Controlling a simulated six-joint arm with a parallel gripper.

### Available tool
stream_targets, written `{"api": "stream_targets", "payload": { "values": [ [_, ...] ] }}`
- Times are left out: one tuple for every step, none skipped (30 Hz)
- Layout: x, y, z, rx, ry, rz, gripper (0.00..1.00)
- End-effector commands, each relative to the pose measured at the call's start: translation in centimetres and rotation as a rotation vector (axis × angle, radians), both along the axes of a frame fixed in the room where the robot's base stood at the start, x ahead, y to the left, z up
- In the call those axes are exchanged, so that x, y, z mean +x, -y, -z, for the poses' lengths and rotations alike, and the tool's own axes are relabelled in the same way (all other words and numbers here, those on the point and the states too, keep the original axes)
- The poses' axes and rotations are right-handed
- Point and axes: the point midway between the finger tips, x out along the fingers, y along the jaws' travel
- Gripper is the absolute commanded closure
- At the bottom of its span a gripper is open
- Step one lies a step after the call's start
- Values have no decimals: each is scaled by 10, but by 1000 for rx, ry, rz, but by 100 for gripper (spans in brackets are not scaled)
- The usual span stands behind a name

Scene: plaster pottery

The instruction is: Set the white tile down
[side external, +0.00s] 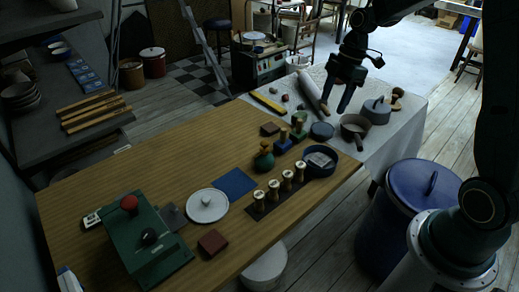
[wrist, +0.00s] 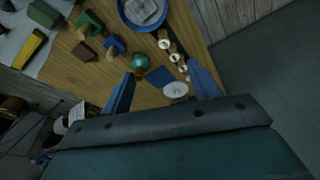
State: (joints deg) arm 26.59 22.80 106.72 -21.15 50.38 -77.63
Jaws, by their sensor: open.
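A pale, whitish square piece that looks like the white tile (side external: 320,159) lies inside a round blue dish (side external: 334,168) at the right edge of the wooden table. In the wrist view the pale square (wrist: 143,10) lies in the blue dish at the top edge. My gripper (side external: 334,109) is open, fingers pointing down, above the white-covered table behind the dish and apart from it. In the wrist view my gripper (wrist: 162,78) shows two spread blue fingers with nothing held between them. A flat blue square (side external: 234,182) lies bare on the wooden table.
Several upright wooden-topped stamps (side external: 287,180) stand beside the dish. A green bottle (side external: 264,158), a white round lid (side external: 207,205), a red-brown block (side external: 212,242) and a green press (side external: 145,238) occupy the table. A pan (side external: 354,128) stands near my gripper. The table's back left is clear.

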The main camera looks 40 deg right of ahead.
Motion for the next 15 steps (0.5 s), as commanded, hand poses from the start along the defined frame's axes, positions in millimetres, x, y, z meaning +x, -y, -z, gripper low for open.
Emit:
{"api": "stream_targets", "payload": {
  "values": [
    [-5,-9,-13,-14,6,33,39],
    [-8,-13,-19,-19,8,58,39],
    [-12,-19,-27,-28,11,90,39],
    [-16,-23,-33,-34,14,115,39],
    [-19,-27,-39,-39,15,140,39],
    [-24,-33,-46,-45,20,173,39],
    [-28,-37,-51,-50,23,198,39],
    [-32,-41,-57,-54,27,223,39],
    [-38,-47,-63,-57,31,256,39],
    [-42,-51,-68,-61,37,281,39],
    [-47,-55,-73,-63,41,307,39],
    [-53,-60,-79,-67,48,341,39],
    [-58,-64,-83,-68,52,366,39],
    [-62,-67,-87,-68,58,390,39],
    [-69,-72,-92,-70,65,425,39]
  ]
}}
